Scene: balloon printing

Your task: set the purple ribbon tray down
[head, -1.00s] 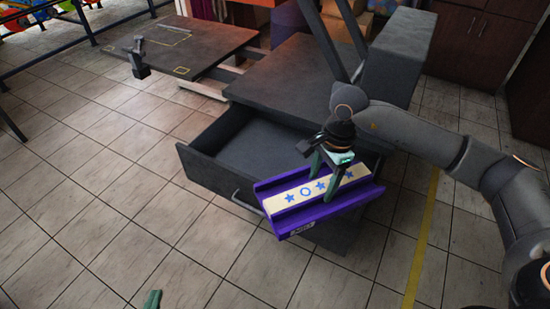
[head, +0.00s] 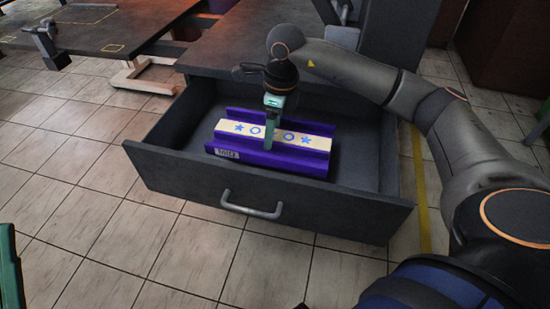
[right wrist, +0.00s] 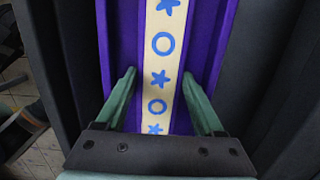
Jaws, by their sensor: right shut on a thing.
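The purple ribbon tray (head: 290,160) is a long purple channel with a cream strip printed with blue stars and rings. In the head view it lies within the walls of the open dark drawer (head: 180,165), roughly level. I cannot tell whether its underside touches the drawer floor. My right gripper (head: 270,140) comes down from above and is shut on the tray near its middle. In the right wrist view the green fingers (right wrist: 158,78) stand on either side of the cream strip (right wrist: 162,45). A green part of my left gripper (head: 10,265) shows at the left edge; its jaws are cut off.
The drawer front with its metal handle (head: 250,207) faces me. A dark worktop (head: 235,45) overhangs the drawer's back. Another dark table (head: 105,25) with a clamp (head: 45,42) stands at the upper left. Tiled floor is clear at the left.

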